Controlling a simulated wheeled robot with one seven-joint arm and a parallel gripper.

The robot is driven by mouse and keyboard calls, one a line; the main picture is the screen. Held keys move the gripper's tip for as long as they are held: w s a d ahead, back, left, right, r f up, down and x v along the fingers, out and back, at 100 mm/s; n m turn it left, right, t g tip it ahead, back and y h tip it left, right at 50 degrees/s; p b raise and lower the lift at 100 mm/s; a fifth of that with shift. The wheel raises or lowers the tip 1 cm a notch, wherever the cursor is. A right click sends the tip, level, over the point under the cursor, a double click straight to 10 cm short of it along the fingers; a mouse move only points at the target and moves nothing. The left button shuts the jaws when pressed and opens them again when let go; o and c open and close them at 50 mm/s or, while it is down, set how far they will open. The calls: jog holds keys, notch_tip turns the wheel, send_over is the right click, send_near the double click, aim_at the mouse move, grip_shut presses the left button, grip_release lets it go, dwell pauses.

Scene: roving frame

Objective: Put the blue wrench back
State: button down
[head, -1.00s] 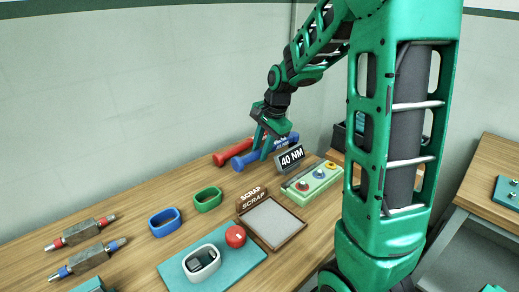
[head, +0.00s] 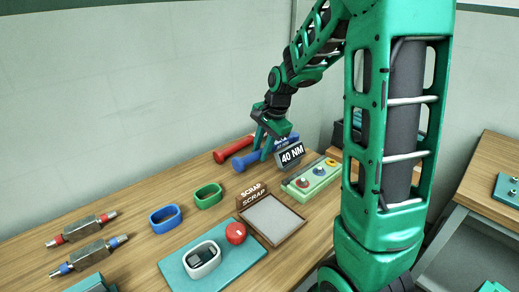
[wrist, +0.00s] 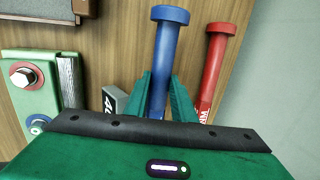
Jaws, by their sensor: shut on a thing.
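The blue wrench (head: 246,160) is at the back of the wooden bench, beside the red wrench (head: 228,151). My gripper (head: 267,148) is shut around the blue wrench's handle. In the wrist view the blue wrench (wrist: 165,60) runs between the green fingers, its round end pointing away from my gripper, with the red wrench (wrist: 212,65) apart to its right. The blue wrench's other end is hidden by my gripper. I cannot tell whether the blue wrench touches the bench. The 40 NM sign (head: 291,154) stands just right of my gripper.

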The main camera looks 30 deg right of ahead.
jog(key=shift+f, duration=0.35)
jog(key=c, duration=1.4)
grip_release()
jog(key=shift+r, duration=4)
jog(key=s+d+f+n+g+h, duration=0.1)
jog(key=s+n, duration=0.8)
jog(key=s, duration=2.2)
notch_tip(320, 180, down, 2)
jog(key=shift+s+d+f+g, duration=0.1)
jog(key=shift+s+d+g, duration=0.3)
jog(key=shift+d+g, duration=0.55)
